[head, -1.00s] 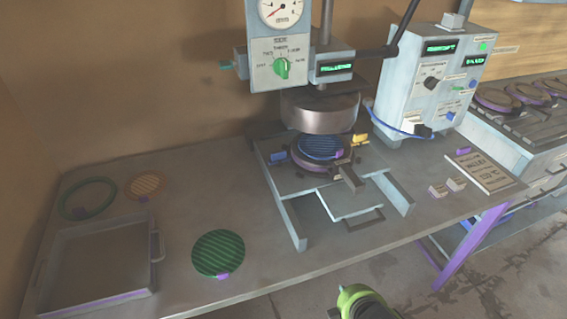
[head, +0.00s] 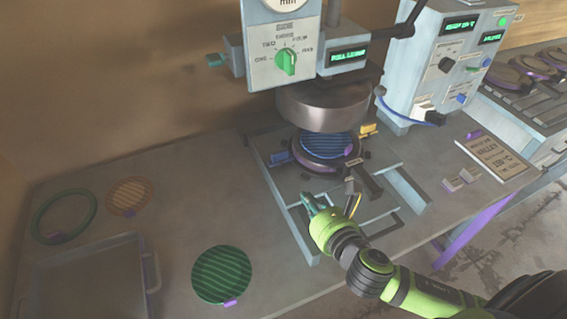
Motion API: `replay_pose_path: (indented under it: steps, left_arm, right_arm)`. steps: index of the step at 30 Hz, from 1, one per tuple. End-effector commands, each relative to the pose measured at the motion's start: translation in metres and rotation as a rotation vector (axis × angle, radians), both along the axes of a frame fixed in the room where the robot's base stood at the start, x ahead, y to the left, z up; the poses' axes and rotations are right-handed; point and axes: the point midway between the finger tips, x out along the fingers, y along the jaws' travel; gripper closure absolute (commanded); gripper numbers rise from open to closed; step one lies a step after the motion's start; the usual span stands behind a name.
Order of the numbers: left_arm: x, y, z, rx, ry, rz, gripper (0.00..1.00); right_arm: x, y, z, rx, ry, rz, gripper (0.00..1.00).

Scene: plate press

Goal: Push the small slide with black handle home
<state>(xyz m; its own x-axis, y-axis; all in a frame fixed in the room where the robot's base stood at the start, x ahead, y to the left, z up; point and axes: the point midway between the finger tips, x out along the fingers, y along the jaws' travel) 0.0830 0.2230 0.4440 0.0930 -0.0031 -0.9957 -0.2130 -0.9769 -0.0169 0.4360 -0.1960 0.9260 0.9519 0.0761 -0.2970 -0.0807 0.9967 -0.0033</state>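The small slide (head: 376,217) is a pale, flat frame between the two side rails in front of the press. My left gripper is not in view.
The press plate (head: 326,146) with blue ribs sits under the heavy press head (head: 323,104). A green ribbed disc (head: 221,274) lies left of the rails. A control box (head: 436,75) stands at the right. The table between disc and rails is clear.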

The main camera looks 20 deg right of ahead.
Motion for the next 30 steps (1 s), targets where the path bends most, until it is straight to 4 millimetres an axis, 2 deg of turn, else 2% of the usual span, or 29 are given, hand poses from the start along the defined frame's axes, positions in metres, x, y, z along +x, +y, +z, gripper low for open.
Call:
replay_pose_path:
  steps: [12, 15, 21, 30]
  left_arm:
    - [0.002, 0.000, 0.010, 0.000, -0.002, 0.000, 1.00]
    - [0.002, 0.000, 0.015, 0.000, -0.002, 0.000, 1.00]
    - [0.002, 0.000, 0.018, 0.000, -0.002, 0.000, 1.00]
    - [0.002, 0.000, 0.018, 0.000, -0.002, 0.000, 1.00]
  right_arm:
    - [0.083, 0.007, -0.023, 0.004, -0.002, -0.003, 1.00]
    - [0.100, 0.008, -0.022, 0.005, -0.002, -0.004, 1.00]
    - [0.119, 0.010, -0.024, 0.004, -0.001, -0.001, 1.00]
    - [0.122, 0.010, -0.025, 0.003, 0.001, -0.001, 1.00]
